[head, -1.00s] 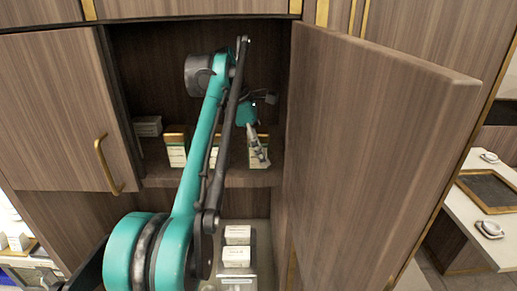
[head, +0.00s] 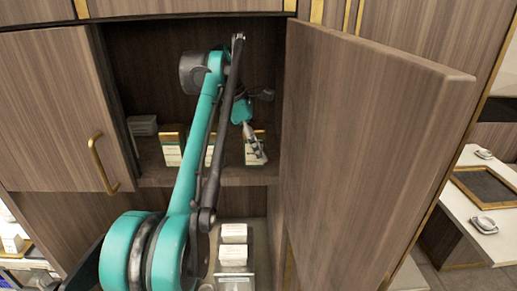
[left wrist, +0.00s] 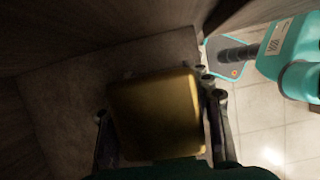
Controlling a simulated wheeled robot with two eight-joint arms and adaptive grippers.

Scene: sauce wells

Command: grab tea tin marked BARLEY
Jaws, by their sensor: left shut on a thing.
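My left gripper (head: 256,146) reaches into the open cupboard and is shut on a tea tin (head: 249,157) at the right end of the shelf. In the left wrist view the gold lid of this tin (left wrist: 155,112) sits between the two fingers (left wrist: 163,135). Another tin with a gold top and pale label (head: 172,150) stands further left on the shelf. A third tin (head: 209,155) is mostly hidden behind my left arm. The labels are too small to read, so I cannot tell which is BARLEY. My right gripper is not in view.
The open cupboard door (head: 370,150) stands close to the right of my left arm. White boxes (head: 233,244) stand below the shelf. A counter with a dark tray (head: 487,187) is at far right.

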